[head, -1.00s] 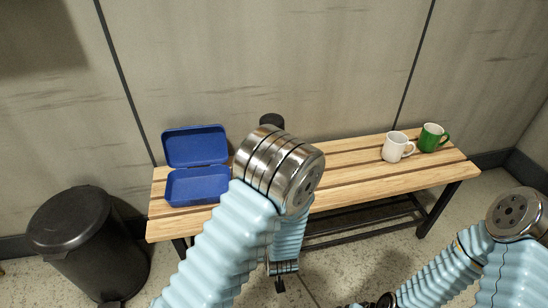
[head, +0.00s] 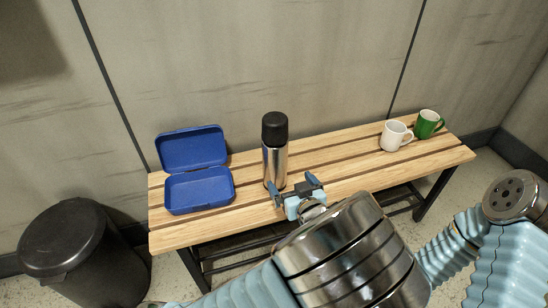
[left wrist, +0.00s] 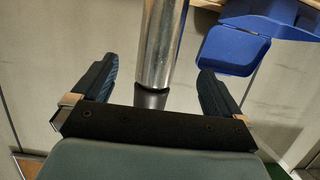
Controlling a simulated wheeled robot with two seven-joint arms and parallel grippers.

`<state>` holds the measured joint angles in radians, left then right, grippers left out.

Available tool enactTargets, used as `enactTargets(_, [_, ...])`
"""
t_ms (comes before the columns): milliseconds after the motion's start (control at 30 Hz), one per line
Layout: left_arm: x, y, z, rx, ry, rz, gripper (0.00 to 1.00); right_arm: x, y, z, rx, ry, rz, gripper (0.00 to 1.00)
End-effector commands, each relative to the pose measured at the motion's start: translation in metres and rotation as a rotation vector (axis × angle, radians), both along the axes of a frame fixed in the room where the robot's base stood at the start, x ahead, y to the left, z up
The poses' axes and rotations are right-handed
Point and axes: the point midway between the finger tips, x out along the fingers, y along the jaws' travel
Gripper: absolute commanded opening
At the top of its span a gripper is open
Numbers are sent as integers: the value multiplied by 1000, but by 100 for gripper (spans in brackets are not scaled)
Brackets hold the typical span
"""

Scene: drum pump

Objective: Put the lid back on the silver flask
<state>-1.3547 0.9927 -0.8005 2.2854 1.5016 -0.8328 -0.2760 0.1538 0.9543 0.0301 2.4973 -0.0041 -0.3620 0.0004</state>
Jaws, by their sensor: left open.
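The silver flask (head: 274,165) stands upright on the wooden bench with a black lid or cap (head: 274,127) at its top. My left gripper (head: 292,184) is open and empty in front of the flask's lower part, slightly to its right. Its left finger overlaps the flask's lower edge in the head view. In the left wrist view the flask's silver body (left wrist: 160,40) shows between the spread fingers, apart from both, with a dark end (left wrist: 151,97) partly hidden by the palm. My right gripper is out of view.
An open blue lunch box (head: 200,190) sits on the bench (head: 350,170) left of the flask. A white mug (head: 394,136) and a green mug (head: 428,124) stand at the right end. A black bin (head: 72,245) stands on the floor at left. The bench between flask and mugs is clear.

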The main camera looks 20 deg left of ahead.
Motion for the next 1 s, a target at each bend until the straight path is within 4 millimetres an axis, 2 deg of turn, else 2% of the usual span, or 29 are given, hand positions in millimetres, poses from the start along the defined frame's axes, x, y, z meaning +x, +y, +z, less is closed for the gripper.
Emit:
enactTargets(267, [7, 5, -4, 2, 1, 1, 100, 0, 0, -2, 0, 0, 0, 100])
enactTargets(600, [56, 39, -23, 1, 3, 1, 100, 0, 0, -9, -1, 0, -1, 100])
enactTargets(700, [65, 44, -26, 1, 3, -1, 100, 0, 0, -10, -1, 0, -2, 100])
enactTargets(1000, [68, 46, -26, 0, 3, -2, 100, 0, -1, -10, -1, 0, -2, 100])
